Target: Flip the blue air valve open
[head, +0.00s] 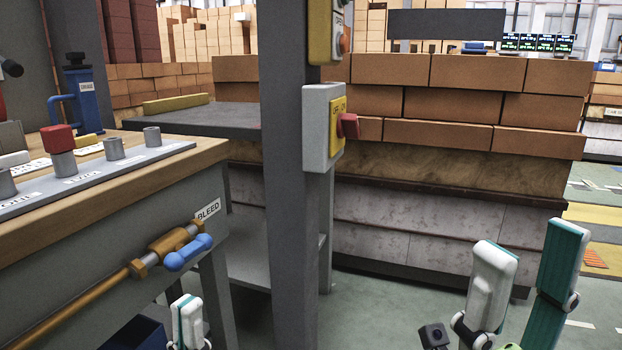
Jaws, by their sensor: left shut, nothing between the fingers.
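The blue valve handle (188,252) sits on a brass valve (165,243) at the front of the workbench, beside a "BLEED" label (208,209). In the picture the handle lies roughly in line with the brass pipe (90,301). My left gripper (187,306) is at the bottom edge, below the handle and apart from it in the picture. It is shut and empty, and its lower part is cut off by the frame. My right gripper (532,240) is at the lower right, its fingers apart with nothing between them, far from the valve.
A grey post (291,200) stands just right of the valve, carrying a switch box with a red knob (348,126).

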